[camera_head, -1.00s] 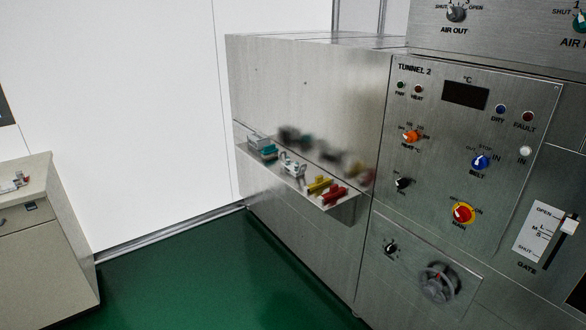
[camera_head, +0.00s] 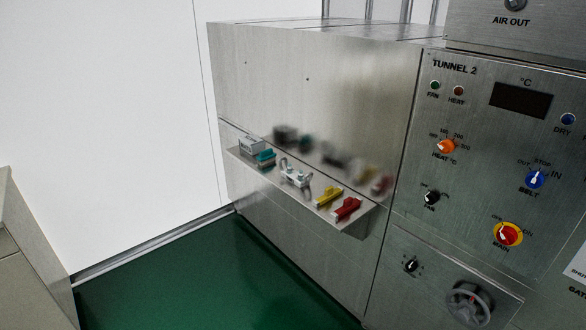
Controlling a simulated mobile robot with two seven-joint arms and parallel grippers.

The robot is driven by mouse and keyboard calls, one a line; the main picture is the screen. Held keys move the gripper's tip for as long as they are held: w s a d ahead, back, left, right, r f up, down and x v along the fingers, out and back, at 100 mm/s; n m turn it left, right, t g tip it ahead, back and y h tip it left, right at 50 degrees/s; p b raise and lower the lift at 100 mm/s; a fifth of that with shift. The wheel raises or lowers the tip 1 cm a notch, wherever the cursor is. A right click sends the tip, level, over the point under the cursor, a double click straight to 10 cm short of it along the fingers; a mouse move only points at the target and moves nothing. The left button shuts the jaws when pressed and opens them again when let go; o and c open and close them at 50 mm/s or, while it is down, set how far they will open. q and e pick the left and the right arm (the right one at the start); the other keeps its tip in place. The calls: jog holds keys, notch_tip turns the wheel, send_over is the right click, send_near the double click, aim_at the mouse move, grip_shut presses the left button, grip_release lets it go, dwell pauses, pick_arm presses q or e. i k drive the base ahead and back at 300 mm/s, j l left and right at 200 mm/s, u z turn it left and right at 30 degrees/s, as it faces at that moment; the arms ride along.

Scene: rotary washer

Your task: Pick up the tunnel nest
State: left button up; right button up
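A narrow metal shelf (camera_head: 268,176) juts from the side of the steel tunnel machine (camera_head: 315,85). On it stand a grey block (camera_head: 250,146), a teal piece (camera_head: 265,157), a silver-white bracket-like piece (camera_head: 296,177), a yellow piece (camera_head: 328,196) and a red piece (camera_head: 348,208), in a row from far left to near right. I cannot tell which of these is the tunnel nest. Blurred reflections of them show in the steel behind. Neither of my grippers is in view.
The machine's "TUNNEL 2" panel (camera_head: 494,120) with knobs is at the right, above a handwheel (camera_head: 470,303). A beige cabinet (camera_head: 30,262) stands at the left edge. Green floor (camera_head: 215,285) between cabinet and machine is clear. A white wall (camera_head: 100,110) closes the back.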

aim_at(293, 178)
jog(key=i+j+z, duration=0.1)
jog(key=i+j, duration=0.3)
jog(key=i+j+z, duration=0.1)
jog(key=i+j, duration=0.3)
jog(key=j, duration=0.15)
jog(key=i+j+z, duration=0.1)
jog(key=i+j, duration=0.3)
jog(key=i+j+z, duration=0.1)
jog(key=i+j, duration=0.25)
jog(key=j, duration=0.3)
